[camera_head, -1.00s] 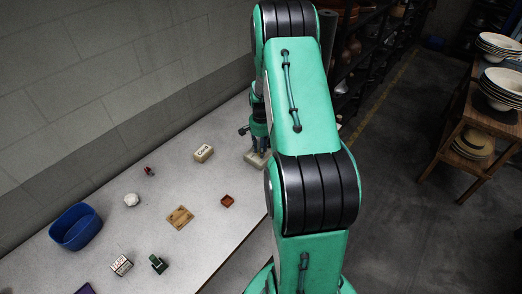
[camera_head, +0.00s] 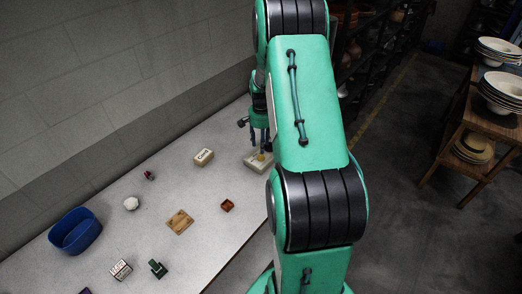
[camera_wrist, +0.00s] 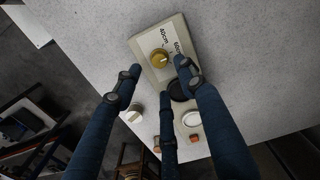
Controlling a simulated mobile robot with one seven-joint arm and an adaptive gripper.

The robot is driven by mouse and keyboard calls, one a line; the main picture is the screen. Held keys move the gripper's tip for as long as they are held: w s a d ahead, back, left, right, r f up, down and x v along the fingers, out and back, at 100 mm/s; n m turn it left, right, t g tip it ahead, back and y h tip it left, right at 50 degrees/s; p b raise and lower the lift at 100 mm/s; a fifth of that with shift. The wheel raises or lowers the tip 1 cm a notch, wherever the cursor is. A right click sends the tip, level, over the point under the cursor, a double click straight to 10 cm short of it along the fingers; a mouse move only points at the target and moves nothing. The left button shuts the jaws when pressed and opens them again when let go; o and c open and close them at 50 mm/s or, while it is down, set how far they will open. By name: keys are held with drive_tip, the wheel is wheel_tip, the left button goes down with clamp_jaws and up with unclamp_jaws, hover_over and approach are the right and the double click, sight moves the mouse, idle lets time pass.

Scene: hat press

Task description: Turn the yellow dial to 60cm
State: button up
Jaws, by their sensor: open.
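The yellow dial (camera_wrist: 160,58) sits on a beige control box (camera_wrist: 150,41) in the wrist view, beside printed labels reading 40cm and 60cm. Its exact pointing direction is too small to tell. In the head view the dial (camera_head: 261,156) shows as a small yellow spot on the box (camera_head: 252,163) at the table's right edge, partly behind my arm. My gripper (camera_wrist: 156,78) is open, its dark fingers spread on either side of and below the dial in the picture, holding nothing.
The box also carries a black round part (camera_wrist: 178,90) and a white round part (camera_wrist: 191,118). On the table are a labelled block (camera_head: 203,157), a wooden board (camera_head: 180,221), a small red-brown tray (camera_head: 227,205) and a blue bin (camera_head: 76,231). Stacked hats (camera_head: 505,88) stand on a right-hand shelf.

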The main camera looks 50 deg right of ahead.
drive_tip(key=shift+r, duration=2.6)
drive_tip(key=s+a+r+n+t+h, duration=0.1)
drive_tip(key=a+r+n, duration=0.3)
drive_tip(key=a+r, duration=0.85)
drive_tip(key=a+r+n+t, duration=0.25)
drive_tip(key=a+r, duration=0.75)
drive_tip(key=a, duration=0.6)
drive_tip(key=s+a+r+n+t, duration=0.1)
drive_tip(key=s+a+n, duration=0.3)
drive_tip(key=s+a, duration=0.5)
drive_tip(key=s+a+r+n+t+y+b, duration=0.1)
drive_tip(key=s+a+r+n, duration=0.2)
drive_tip(key=s+a, duration=0.6)
drive_tip(key=shift+a+r+n, duration=0.35)
drive_tip(key=shift+a+n, duration=0.1)
drive_tip(key=shift+a, duration=0.25)
